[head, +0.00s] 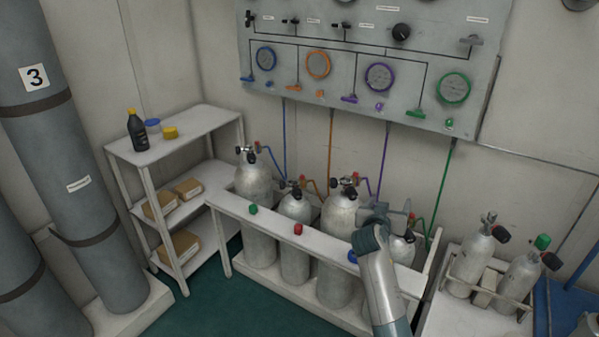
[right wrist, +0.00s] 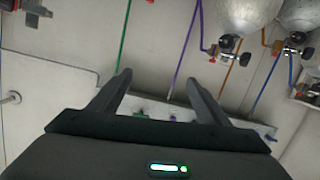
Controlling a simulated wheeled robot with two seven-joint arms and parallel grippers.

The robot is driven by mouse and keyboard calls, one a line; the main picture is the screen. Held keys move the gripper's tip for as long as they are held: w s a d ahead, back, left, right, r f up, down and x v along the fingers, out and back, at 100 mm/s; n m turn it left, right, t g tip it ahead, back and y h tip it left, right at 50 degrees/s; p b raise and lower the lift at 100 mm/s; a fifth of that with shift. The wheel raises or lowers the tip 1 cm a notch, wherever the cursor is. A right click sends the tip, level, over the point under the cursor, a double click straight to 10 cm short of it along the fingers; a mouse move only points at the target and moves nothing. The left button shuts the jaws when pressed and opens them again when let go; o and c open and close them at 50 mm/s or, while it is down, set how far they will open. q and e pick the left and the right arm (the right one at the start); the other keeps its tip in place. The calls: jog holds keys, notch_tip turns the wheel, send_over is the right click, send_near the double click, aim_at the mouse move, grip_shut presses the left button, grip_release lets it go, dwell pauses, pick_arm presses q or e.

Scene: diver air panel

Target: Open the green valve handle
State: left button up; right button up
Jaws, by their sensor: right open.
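The wall panel (head: 350,60) has a green lever handle (head: 419,113) at its lower edge, left of and below the green-rimmed gauge (head: 454,87). A small green knob (head: 449,123) sits under that gauge. My right gripper (head: 397,212) is open and empty, in front of the cylinders and well below the panel. In the right wrist view the fingers (right wrist: 160,82) are apart, with wall and pipes behind them. A small green part (right wrist: 140,115) shows beyond the fingers there; I cannot tell which one it is. My left gripper is not in view.
Several grey cylinders (head: 258,190) stand behind a white rack rail (head: 320,238) under the panel. Two more cylinders (head: 475,257) stand at the right. A green pipe (head: 442,190) drops from the panel. A white shelf (head: 180,140) stands at the left.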

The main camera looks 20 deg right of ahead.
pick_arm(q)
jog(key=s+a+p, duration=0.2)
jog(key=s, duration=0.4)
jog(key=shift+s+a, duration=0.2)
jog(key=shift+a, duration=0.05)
pick_arm(e)
jog(key=w+d+r+m+h, duration=0.1)
jog(key=w+r, duration=0.1)
jog(key=r, duration=0.7)
jog(key=w+d+r+m+h, duration=0.1)
jog(key=w+r+h, duration=0.1)
jog(key=r, duration=0.7)
jog(key=shift+w+d+m+t, duration=0.3)
jog(key=shift+w+m, duration=0.1)
jog(key=shift+w, duration=0.35)
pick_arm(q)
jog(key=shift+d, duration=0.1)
